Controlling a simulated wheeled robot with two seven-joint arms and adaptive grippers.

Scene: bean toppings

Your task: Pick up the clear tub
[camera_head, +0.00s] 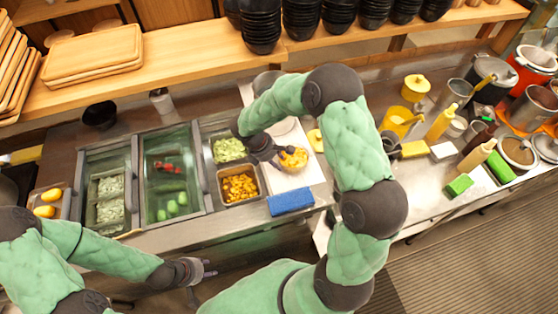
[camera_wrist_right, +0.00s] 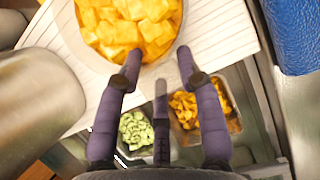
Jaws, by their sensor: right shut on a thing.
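The clear tub (camera_head: 294,160) holds yellow-orange cubes and stands on a white board right of the topping wells. It also shows at the top of the right wrist view (camera_wrist_right: 128,62). My right gripper (camera_head: 279,154) reaches it from the left in the head view and is shut on its near rim. In the right wrist view, the gripper's fingertips (camera_wrist_right: 158,66) meet the tub's edge. The tub's underside is hidden, so I cannot tell whether it is lifted. My left gripper (camera_head: 205,272) is open and empty in front of the counter at lower left.
A blue sponge (camera_head: 290,201) lies at the counter edge beside the board (camera_head: 312,172). Metal wells hold orange cubes (camera_head: 239,186) and green pieces (camera_head: 229,149). Bottles and pots crowd the right counter. Stacked black bowls (camera_head: 260,25) stand on the shelf behind.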

